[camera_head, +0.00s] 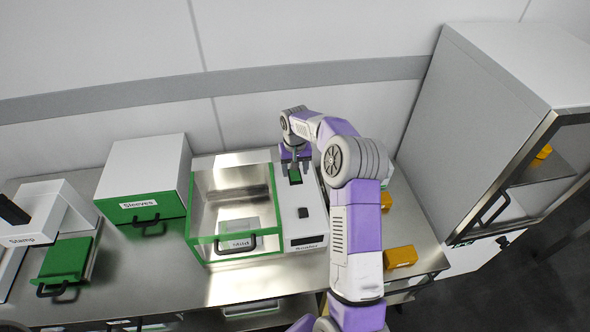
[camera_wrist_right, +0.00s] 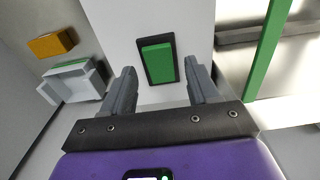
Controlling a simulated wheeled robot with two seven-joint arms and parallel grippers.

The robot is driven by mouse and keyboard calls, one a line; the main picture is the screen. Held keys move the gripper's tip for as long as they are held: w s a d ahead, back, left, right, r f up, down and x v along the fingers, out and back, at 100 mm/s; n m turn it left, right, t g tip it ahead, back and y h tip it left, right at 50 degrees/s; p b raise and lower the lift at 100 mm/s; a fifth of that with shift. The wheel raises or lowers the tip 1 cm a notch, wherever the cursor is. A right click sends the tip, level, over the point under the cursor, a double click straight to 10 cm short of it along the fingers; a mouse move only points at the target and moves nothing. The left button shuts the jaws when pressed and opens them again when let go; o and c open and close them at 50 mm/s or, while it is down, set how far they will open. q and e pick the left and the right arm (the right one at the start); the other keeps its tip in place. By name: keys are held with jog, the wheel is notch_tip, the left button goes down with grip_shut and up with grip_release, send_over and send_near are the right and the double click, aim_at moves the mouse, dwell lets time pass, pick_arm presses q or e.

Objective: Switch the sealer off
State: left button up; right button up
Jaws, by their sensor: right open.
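The sealer is a white box (camera_head: 297,218) with a green-framed clear chamber (camera_head: 195,212) on its left side. A green rocker switch (camera_head: 295,177) in a dark surround is on its white top, and it also shows in the right wrist view (camera_wrist_right: 158,62). My right gripper (camera_head: 294,165) is over the back of the white top, at the switch. In the right wrist view my right gripper (camera_wrist_right: 163,80) is open, its two fingers on either side of the switch and nothing between them. A small dark square (camera_head: 303,212) is nearer the front of the top. My left gripper is not seen.
A white and green Sleeves box (camera_head: 145,170) and the Stamp press (camera_head: 45,215) stand to the left. Yellow blocks (camera_head: 400,257) lie on the counter at right. A tall cabinet (camera_head: 490,90) stands further right.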

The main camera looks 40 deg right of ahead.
aim_at(295, 175)
notch_tip(295, 175, up, 7)
jog(key=shift+s+f+p, duration=0.1)
jog(key=shift+p, duration=0.45)
jog(key=shift+f, duration=0.1)
